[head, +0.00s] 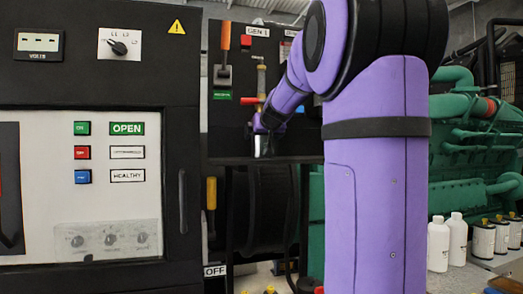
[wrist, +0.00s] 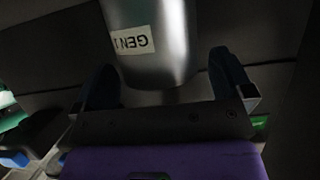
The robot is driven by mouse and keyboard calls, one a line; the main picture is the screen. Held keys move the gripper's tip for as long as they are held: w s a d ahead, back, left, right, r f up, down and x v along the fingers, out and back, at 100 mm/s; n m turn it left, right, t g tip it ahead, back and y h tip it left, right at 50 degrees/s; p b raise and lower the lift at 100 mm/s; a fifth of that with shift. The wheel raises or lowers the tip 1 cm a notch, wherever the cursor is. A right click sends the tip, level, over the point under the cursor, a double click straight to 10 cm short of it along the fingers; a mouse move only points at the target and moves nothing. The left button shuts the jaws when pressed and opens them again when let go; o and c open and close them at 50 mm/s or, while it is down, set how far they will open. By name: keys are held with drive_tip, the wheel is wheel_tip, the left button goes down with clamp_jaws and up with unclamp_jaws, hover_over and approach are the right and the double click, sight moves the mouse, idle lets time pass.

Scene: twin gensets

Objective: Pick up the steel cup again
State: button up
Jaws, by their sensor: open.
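The steel cup (wrist: 152,40) is a smooth silver vessel with a white GEN 1 label, seen close up in the wrist view. My gripper (wrist: 165,78) is open, with one dark finger on each side of the cup. A gap shows between the cup and the right finger; whether the left finger touches it I cannot tell. In the head view my gripper (head: 262,130) is at the GEN 1 panel, and a small part of the silver cup (head: 264,147) shows below it. The rest of the cup is hidden there.
A brass valve with a red lever (head: 251,100) and an orange-handled switch (head: 225,38) are close beside my gripper on the panel. A large control cabinet (head: 100,85) stands at left. White bottles (head: 438,245) and a green engine (head: 465,150) are at right.

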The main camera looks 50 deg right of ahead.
drive_tip(key=shift+w+d+f, duration=0.25)
drive_tip(key=shift+w+d, duration=0.1)
drive_tip(key=shift+w, duration=0.25)
drive_tip(key=shift+c, duration=0.3)
drive_tip(key=c, duration=1.1)
drive_tip(key=shift+r, duration=0.15)
